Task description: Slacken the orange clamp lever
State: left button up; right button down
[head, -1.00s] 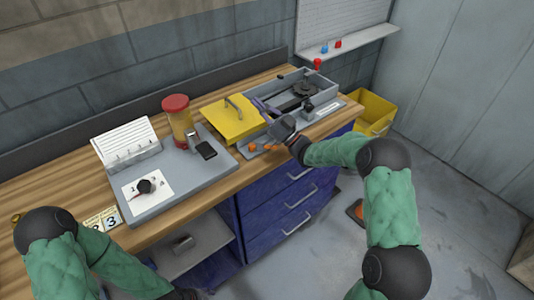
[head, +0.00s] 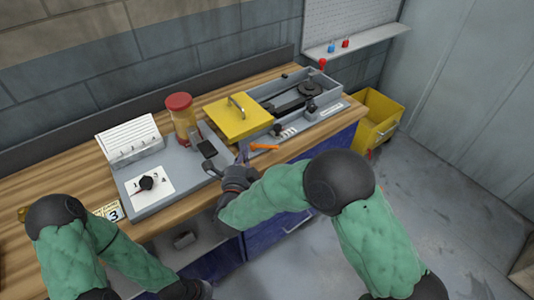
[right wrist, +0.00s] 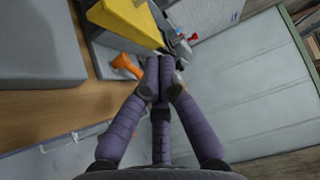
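The orange clamp lever (head: 263,147) lies at the front of the bench machine, just before the yellow cover (head: 238,117). It also shows in the right wrist view (right wrist: 127,66), left of the fingertips and apart from them. My right gripper (head: 243,153) is just left of the lever, over the bench's front edge. In the right wrist view its purple fingers (right wrist: 160,64) are drawn together with nothing visible between them. My left gripper (head: 187,291) is cut off by the bottom edge, so its fingers are hidden.
A grey panel (head: 150,210) with a dial, a jar with a red lid (head: 180,112) and a white card rack (head: 128,140) stand left of the lever. A grey tray (head: 332,83) with a mechanism is at right. A yellow bin (head: 380,112) stands on the floor beyond.

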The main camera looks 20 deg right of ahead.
jog(key=s+f+m+g+h, duration=0.1)
jog(key=s+f+m+g, duration=0.2)
jog(key=s, duration=0.5)
jog(key=n+b, duration=0.1)
jog(key=b, duration=0.3)
send_near(267, 159)
jog(key=w+d, duration=0.1)
jog(key=w, duration=0.1)
jog(key=w+d+r, duration=0.1)
jog(key=w, duration=0.1)
jog(key=w+d+r, duration=0.1)
jog(key=w, duration=0.1)
jog(key=shift+r, duration=0.1)
jog(key=shift+w+d, duration=0.35)
jog(key=shift+w, duration=0.2)
jog(key=shift+w+d+b, duration=0.5)
jog(key=shift+w+d, duration=0.1)
jog(key=shift+w, duration=0.05)
